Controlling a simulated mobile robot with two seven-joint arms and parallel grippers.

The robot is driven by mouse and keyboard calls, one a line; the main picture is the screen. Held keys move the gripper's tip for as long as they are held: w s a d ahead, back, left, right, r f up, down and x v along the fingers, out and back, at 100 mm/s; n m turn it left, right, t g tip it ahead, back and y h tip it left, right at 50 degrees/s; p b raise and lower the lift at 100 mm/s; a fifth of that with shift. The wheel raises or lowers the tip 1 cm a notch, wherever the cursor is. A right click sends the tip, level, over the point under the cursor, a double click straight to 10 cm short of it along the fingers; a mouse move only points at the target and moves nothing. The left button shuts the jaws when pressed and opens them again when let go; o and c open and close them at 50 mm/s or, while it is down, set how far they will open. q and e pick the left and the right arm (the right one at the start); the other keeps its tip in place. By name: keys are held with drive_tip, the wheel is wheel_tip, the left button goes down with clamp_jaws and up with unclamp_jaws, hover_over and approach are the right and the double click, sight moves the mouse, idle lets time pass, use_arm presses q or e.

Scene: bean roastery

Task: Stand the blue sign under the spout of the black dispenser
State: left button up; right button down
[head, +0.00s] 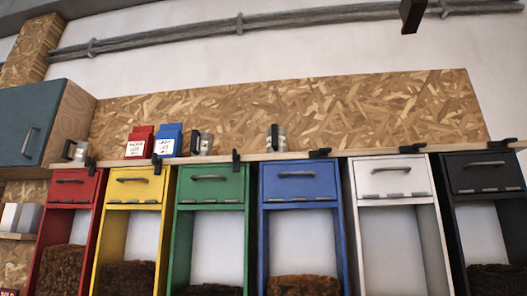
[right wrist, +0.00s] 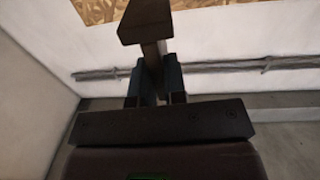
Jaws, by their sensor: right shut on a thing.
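In the head view a blue sign (head: 168,141) with a white card stands upright on the shelf, right beside a red sign. The black dispenser (head: 478,176) is at the far right, cut by the picture edge; its lower part and spout are out of frame. In the right wrist view my right gripper (right wrist: 158,88) is shut on a dark brown thing (right wrist: 147,25), a narrow post with a wider block at its end. I cannot tell what it is. My left gripper is not in view.
Red, yellow, green, blue and white dispensers (head: 399,177) stand left of the black one. A teal cabinet (head: 30,122) hangs left. A dark block (head: 412,14) shows at top right.

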drive_tip(key=shift+s+a+r, duration=0.25)
drive_tip(key=shift+s+a, duration=0.1)
drive_tip(key=shift+s, duration=0.35)
drive_tip(key=shift+w, duration=0.1)
drive_tip(key=shift+a, duration=0.1)
idle(0.4)
drive_tip(key=shift+s+a, duration=0.1)
drive_tip(key=shift+s, duration=0.2)
drive_tip(key=shift+w+a+f+h, duration=0.15)
drive_tip(key=shift+w+a+h, duration=0.05)
drive_tip(key=shift+a+h, duration=0.15)
